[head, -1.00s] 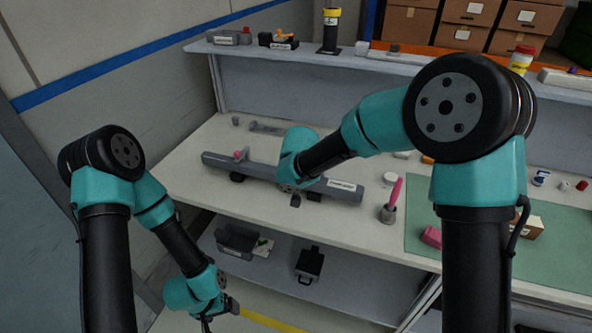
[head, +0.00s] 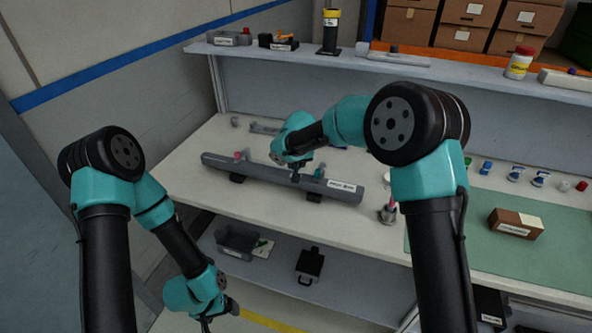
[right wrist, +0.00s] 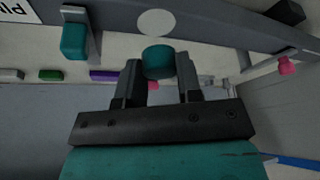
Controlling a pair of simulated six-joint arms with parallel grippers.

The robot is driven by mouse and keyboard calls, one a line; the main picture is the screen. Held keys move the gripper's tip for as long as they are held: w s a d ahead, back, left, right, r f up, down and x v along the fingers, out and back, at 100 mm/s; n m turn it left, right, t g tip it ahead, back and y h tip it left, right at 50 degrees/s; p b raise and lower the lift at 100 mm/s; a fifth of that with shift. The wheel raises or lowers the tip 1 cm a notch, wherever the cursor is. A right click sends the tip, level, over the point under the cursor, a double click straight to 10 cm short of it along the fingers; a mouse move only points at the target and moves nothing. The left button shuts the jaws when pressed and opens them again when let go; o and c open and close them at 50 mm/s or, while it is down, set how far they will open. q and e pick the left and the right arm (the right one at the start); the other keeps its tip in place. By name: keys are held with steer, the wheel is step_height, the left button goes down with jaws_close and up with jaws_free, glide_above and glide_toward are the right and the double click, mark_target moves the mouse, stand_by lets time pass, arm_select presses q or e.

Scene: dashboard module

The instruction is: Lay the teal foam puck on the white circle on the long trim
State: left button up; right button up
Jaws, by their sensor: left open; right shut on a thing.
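The long trim (head: 265,174) is a grey bar lying on the bench, with a white label near its right end. In the right wrist view the trim (right wrist: 215,27) crosses the top and bears the white circle (right wrist: 157,22). My right gripper (right wrist: 158,72) is shut on the teal foam puck (right wrist: 158,60), close to the circle; I cannot tell whether they touch. In the head view my right gripper (head: 297,176) is over the middle of the trim, and puck and circle cannot be made out there. My left gripper (head: 206,323) hangs open and empty, low at the front left.
A teal piece (right wrist: 75,40) and a pink knob (right wrist: 286,66) sit on the trim either side of the circle. A brown and cream box (head: 515,224) lies on the green mat (head: 480,255). The bench's front left is clear.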

steer(key=shift+f, duration=1.6)
steer(key=shift+f, duration=0.15)
steer(key=o, duration=0.9)
steer(key=v, duration=1.2)
